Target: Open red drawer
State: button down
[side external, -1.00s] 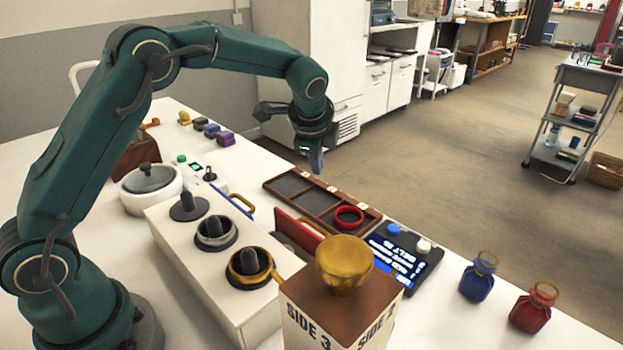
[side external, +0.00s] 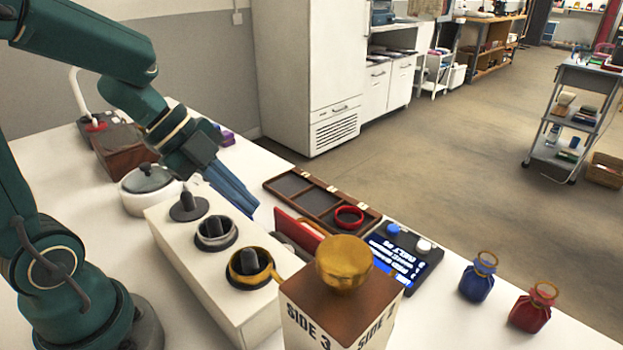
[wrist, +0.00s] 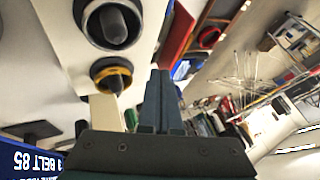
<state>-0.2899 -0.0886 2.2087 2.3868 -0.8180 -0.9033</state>
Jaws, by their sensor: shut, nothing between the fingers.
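A red panel, likely this front, shows at the top of the wrist view (wrist: 180,30). My gripper (side external: 253,207) is shut and empty, pointing down at the box's far side, left of the red panel. No contact with the red drawer shows. My fingers (wrist: 162,95) are together in the wrist view.
A wooden tray (side external: 318,203) holding a red ring (side external: 348,217) lies beyond the panel. A dark display pad (side external: 405,255) is to the right. A brown-topped block with a gold knob (side external: 344,262) stands in front. A white pot (side external: 150,190) is at left.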

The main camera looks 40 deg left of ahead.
jog(key=shift+w+a+r, duration=0.1)
jog(key=shift+a+r, duration=0.1)
jog(key=shift+r, duration=0.05)
jog(key=shift+w+f, duration=0.1)
send_near(305, 245)
jog(key=shift+x, duration=2.4)
jog(key=shift+w, duration=2.25)
